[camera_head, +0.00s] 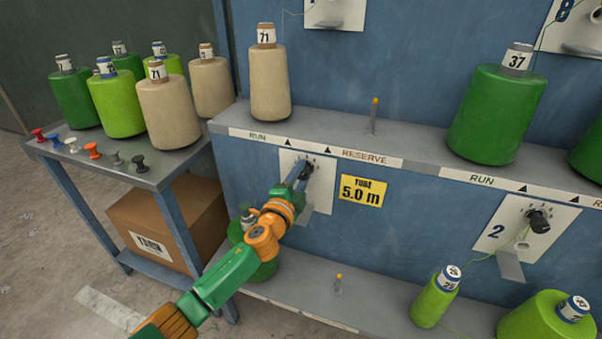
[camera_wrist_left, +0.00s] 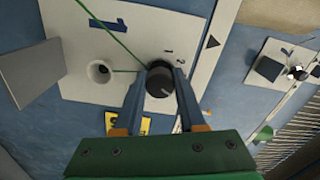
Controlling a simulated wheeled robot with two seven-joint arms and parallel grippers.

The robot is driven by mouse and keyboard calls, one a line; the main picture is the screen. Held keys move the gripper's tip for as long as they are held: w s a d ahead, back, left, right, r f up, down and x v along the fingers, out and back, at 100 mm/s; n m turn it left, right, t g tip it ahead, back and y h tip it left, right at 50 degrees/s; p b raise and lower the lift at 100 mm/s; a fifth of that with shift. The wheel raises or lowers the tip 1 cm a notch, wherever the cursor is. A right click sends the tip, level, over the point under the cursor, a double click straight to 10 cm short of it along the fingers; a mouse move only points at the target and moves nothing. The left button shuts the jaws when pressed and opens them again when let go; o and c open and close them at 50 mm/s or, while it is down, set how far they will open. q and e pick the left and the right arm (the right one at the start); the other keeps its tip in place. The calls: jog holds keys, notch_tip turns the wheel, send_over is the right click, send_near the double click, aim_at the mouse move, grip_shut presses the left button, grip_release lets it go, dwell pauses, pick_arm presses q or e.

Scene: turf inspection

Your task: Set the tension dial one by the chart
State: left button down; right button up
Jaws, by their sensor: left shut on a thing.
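The tension dial one (camera_head: 308,166) is a dark knob on a white plate (camera_head: 318,193) on the blue panel. In the left wrist view the black knob (camera_wrist_left: 160,84) sits between the two fingers, and the plate (camera_wrist_left: 85,35) carries a blue 1, small scale numbers and a green thread. My left gripper (camera_head: 303,172) is shut on the dial, one finger on either side. The dial's pointer setting cannot be read. My right gripper is not in view. I see no chart in either view.
A second dial (camera_head: 538,220) sits on the plate marked 2 at the right. The upper ledge (camera_head: 335,128) holds a tan cone (camera_head: 269,82) and a green cone (camera_head: 497,115). A yellow sign (camera_head: 362,190) reads TUBE 5.0 m. A side table (camera_head: 165,165) with several cones stands left.

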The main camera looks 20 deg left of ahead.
pick_arm(q)
jog(key=shift+m, duration=1)
jog(key=shift+c, duration=2.4)
grip_release()
jog(key=s+p, duration=0.1)
jog(key=s, duration=0.6)
jog(key=shift+p, duration=0.35)
jog(key=shift+a, duration=0.15)
